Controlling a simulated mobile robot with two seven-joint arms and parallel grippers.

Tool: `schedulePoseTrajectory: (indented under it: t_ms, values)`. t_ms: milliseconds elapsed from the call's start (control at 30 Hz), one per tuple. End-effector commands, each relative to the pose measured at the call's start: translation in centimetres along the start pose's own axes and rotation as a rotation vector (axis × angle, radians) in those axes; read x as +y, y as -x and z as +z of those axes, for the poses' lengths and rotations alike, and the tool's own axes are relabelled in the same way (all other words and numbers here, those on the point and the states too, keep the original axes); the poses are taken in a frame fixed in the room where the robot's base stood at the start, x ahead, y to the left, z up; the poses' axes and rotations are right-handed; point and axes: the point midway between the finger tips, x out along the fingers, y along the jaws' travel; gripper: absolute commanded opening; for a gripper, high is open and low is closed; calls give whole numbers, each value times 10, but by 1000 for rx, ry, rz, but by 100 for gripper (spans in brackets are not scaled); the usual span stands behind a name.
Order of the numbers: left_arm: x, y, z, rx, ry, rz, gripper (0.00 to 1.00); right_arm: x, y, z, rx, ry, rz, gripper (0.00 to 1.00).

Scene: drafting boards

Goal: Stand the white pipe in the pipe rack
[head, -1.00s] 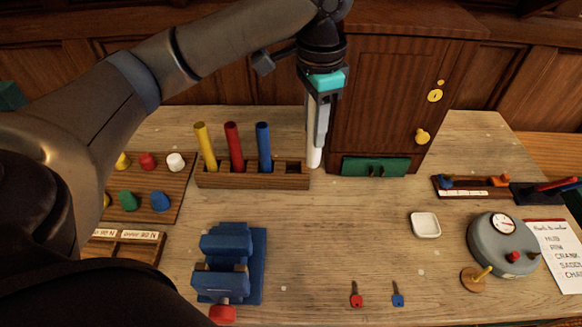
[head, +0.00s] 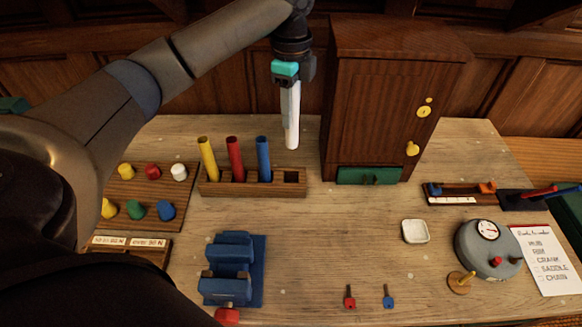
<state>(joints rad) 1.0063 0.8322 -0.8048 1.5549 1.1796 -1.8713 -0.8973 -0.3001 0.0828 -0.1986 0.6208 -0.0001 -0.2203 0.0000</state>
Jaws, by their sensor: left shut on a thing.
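The white pipe (head: 291,122) hangs upright from my left gripper (head: 290,84), which is shut on its upper part. The wooden pipe rack (head: 250,189) stands at the back of the table. It holds a yellow pipe (head: 208,158), a red pipe (head: 235,158) and a blue pipe (head: 264,158), all standing. The square hole at the rack's right end is empty. In the picture, the white pipe's lower end shows above this hole, apart from the rack. My right gripper is not in view.
A wooden cabinet (head: 380,110) with a green drawer (head: 368,176) stands just right of the rack. A peg board (head: 138,188) with coloured knobs is on the left. A blue vise (head: 232,270) sits in front of the rack. The table's middle is clear around a white dish (head: 415,231).

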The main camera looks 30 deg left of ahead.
Motion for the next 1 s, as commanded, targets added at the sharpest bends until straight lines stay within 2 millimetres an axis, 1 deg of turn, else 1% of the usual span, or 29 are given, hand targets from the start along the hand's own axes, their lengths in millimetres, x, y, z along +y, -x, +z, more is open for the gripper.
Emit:
schedulePoseTrajectory:
  t_ms: [33, 200, 300, 400, 667, 800, 867, 933, 1000]
  values:
    - [2, -17, 1, -3, 2, 5, 0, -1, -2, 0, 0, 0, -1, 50]
    - [1, -62, 1, -2, 2, 3, 0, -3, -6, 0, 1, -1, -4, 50]
    - [1, -85, 0, -1, 2, 3, 0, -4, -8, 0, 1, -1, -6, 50]
    - [0, -101, 1, -1, 2, 0, 0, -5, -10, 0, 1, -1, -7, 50]
    - [0, -120, 0, 0, 1, 0, 0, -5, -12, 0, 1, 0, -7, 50]
    - [0, -142, 0, -1, 2, 1, 0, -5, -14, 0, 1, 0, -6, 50]
    - [0, -150, 0, -2, 3, 0, 0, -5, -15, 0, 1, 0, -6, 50]
    - [0, -154, 0, 0, 2, -2, 0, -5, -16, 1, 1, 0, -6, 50]
    - [0, -154, 0, 0, 1, -3, 0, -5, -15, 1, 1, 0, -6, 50]
